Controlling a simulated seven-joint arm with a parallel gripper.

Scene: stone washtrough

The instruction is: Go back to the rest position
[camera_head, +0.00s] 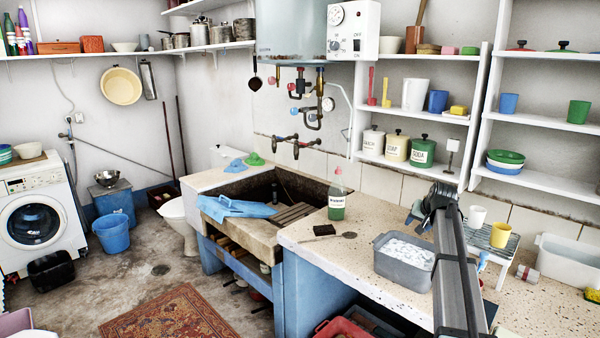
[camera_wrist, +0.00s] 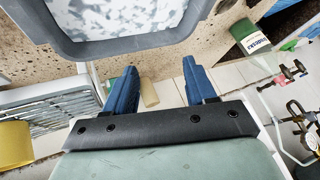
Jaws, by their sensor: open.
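My gripper (camera_head: 414,214) is above the right part of the speckled counter (camera_head: 300,234), behind the grey tub (camera_head: 402,268). Its blue fingers stand apart with nothing held between them, as the wrist view (camera_wrist: 162,88) also shows. The tub holds something white and foamy. In the wrist view the tub (camera_wrist: 110,45) fills the top, close to the fingertips. My arm covers part of the counter to the right of the tub.
A green bottle (camera_head: 337,199) and a dark brush (camera_head: 324,230) stand left of the tub. Shelves (camera_head: 425,115) hang behind.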

